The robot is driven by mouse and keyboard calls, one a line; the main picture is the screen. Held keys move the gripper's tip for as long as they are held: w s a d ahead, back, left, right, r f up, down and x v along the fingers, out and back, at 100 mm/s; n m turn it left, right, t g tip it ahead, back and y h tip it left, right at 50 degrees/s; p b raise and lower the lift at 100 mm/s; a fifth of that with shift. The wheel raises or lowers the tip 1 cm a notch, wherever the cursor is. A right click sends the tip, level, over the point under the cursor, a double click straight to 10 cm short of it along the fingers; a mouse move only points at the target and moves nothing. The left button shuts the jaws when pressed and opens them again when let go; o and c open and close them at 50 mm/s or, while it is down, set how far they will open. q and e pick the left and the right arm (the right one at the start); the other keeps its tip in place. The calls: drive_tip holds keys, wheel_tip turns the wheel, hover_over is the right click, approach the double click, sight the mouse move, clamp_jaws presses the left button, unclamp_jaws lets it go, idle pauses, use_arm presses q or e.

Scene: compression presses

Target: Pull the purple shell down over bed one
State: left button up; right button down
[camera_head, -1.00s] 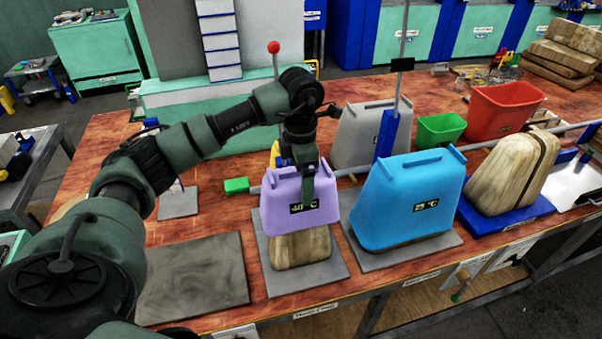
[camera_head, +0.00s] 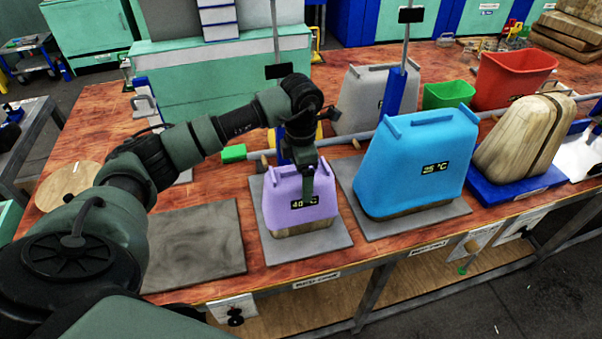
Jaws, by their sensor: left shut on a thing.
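The purple shell (camera_head: 285,214) with a "40 °C" display covers most of a wooden form (camera_head: 303,231) on a grey base plate (camera_head: 330,238). Only a low strip of the wood shows beneath the shell's lower edge. My left gripper (camera_head: 308,188) is shut on the purple shell at its upper front, and the fingers hide part of its face and display. Which bed is number one cannot be read from the labels. My right gripper is not in view.
A blue shell (camera_head: 405,170) reading "25 °C" stands close on the right. Beyond it are a wooden form on a blue base (camera_head: 520,185), a grey shell (camera_head: 362,100), and green (camera_head: 448,94) and red (camera_head: 510,78) bins. A bare grey plate (camera_head: 195,245) lies left.

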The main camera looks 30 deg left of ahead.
use_arm(q)
drive_tip(key=shift+f, duration=0.5)
drive_tip(key=shift+f+b, duration=0.6)
drive_tip(key=shift+b, duration=0.1)
drive_tip(key=o, duration=1.9)
wheel_tip(320, 180, up, 8)
drive_tip(key=shift+f+b, duration=0.1)
drive_tip(key=shift+b, duration=0.85)
